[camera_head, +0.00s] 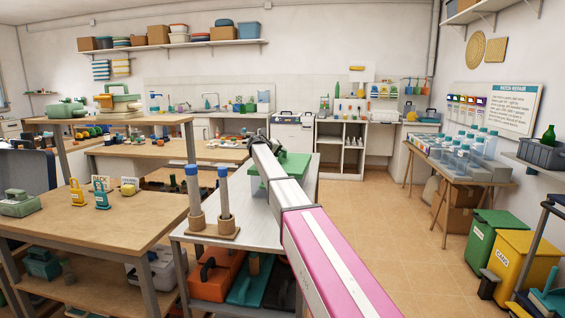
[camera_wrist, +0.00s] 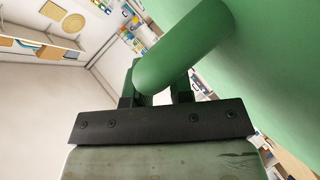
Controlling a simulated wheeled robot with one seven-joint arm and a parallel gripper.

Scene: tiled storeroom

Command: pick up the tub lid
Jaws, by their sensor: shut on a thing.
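The tub lid (camera_head: 297,164) is green and shows partly behind my arm on the grey-topped table in the middle of the head view. In the wrist view its broad green surface (camera_wrist: 275,60) fills the right side, with a thick rounded green handle crossing the top middle. My gripper (camera_wrist: 157,98) is shut on this handle, its dark fingers partly hidden behind it. In the head view my arm hides the gripper. A green tub-like part (camera_head: 257,187) shows just left of my arm below the lid; whether the lid touches it I cannot tell.
Two blue-capped tubes in a cardboard-coloured stand (camera_head: 214,225) are left of my arm on the same table (camera_head: 262,228). A wooden workbench (camera_head: 145,212) stands to the left. Green (camera_head: 492,238) and yellow (camera_head: 525,258) bins stand at right. The tiled floor (camera_head: 385,225) between is clear.

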